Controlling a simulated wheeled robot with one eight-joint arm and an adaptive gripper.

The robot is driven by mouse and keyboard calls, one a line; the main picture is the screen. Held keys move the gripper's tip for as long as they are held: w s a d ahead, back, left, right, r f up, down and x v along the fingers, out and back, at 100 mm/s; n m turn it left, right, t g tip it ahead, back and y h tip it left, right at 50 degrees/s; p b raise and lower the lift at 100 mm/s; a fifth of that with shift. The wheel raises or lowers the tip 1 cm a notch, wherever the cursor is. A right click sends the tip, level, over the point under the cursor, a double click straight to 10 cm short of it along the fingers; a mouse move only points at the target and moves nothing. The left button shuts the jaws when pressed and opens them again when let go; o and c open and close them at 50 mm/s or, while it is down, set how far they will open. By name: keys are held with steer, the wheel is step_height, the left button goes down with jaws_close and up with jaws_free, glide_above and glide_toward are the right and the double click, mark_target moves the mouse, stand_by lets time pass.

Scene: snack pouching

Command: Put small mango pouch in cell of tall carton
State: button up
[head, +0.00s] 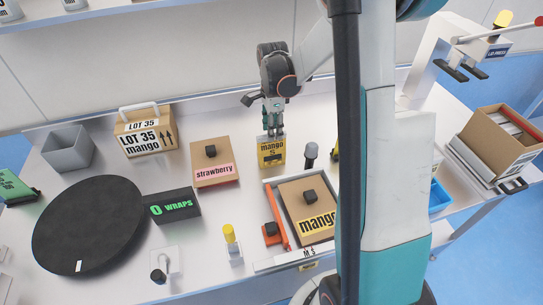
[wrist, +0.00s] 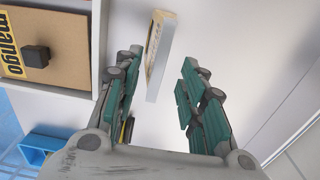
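The small mango pouch (head: 271,152), yellow with "mango S" in black, stands upright on the table in the head view. My gripper (head: 273,130) is right above it, fingers pointing down. In the wrist view my gripper (wrist: 160,62) has its fingers apart, and the pouch (wrist: 157,60) shows as a narrow strip between and beyond the fingertips, nearer the left finger. I see no grip on it.
A strawberry box (head: 214,172) lies left of the pouch. A tray with a mango-labelled box (head: 306,205) lies in front. A dark bottle-like object (head: 311,150) stands close right. A black round disc (head: 88,225) and wraps box (head: 172,205) lie left. My column hides part of the table.

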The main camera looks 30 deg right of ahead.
mark_target(271, 149)
steer(key=f, duration=0.3)
steer(key=shift+a+f+b, duration=0.2)
steer(key=shift+f+b, duration=0.15)
steer(key=shift+f, duration=0.05)
steer(key=shift+c, duration=0.4)
jaws_close()
steer(key=shift+r, duration=0.2)
